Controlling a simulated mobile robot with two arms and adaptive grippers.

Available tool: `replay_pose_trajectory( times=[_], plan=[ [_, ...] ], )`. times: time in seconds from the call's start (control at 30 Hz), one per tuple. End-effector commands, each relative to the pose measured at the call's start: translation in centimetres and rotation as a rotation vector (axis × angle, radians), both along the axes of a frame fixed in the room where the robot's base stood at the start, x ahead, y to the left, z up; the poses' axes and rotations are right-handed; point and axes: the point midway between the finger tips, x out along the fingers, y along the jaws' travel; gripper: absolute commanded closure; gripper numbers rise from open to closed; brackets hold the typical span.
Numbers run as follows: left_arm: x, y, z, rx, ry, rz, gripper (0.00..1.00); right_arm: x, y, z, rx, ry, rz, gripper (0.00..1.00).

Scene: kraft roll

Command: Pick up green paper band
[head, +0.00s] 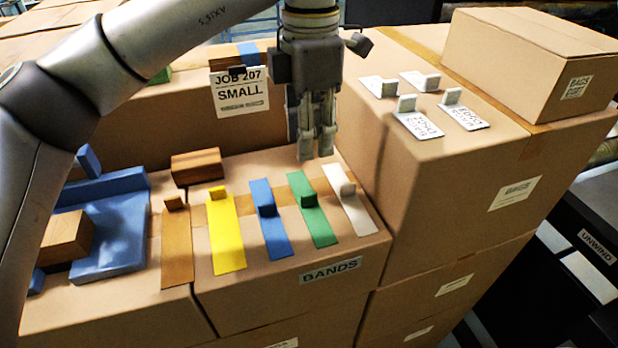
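The green paper band (320,229) lies flat on the box labelled BANDS, with a small upright green tab near its middle. It lies between a blue band (274,233) on its left and a white band (359,217) on its right. A yellow band (227,248) and a brown band (177,255) lie further left. My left gripper (317,150) points down above the far end of the green band and appears apart from it. Its fingers look close together with nothing visible in them, but their gap is not clear. My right gripper is not in view.
A JOB 207 SMALL card (240,93) hangs on the box behind. White tags (418,124) lie on the taller box at right, near a closed carton (530,62). A blue fixture (108,230) with wooden blocks stands at left. A wooden block (196,166) sits behind the bands.

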Motion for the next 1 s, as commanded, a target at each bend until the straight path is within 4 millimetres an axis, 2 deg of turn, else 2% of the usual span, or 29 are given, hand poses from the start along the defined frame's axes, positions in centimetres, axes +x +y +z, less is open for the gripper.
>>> replay_pose_trajectory(
  times=[0.2,0.33,0.53,0.73,0.83,1.0],
  plan=[
    [-0.1,0.1,-3.3,0.002,0.005,-0.002,0.68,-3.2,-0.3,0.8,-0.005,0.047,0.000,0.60],
    [-0.1,0.1,-4.8,0.001,0.003,0.000,0.68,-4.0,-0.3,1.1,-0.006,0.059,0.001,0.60],
    [-0.5,0.1,-6.1,0.000,0.005,-0.002,0.68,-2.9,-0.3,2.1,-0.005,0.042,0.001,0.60],
    [-1.1,0.3,-8.7,0.000,0.006,0.000,0.68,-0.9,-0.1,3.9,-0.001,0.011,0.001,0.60],
    [-1.1,0.3,-9.9,0.000,0.004,0.000,0.68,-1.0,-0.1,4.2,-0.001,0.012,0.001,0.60],
    [-1.1,0.2,-10.5,-0.001,0.002,-0.001,0.68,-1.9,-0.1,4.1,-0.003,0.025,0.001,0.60]
  ],
)
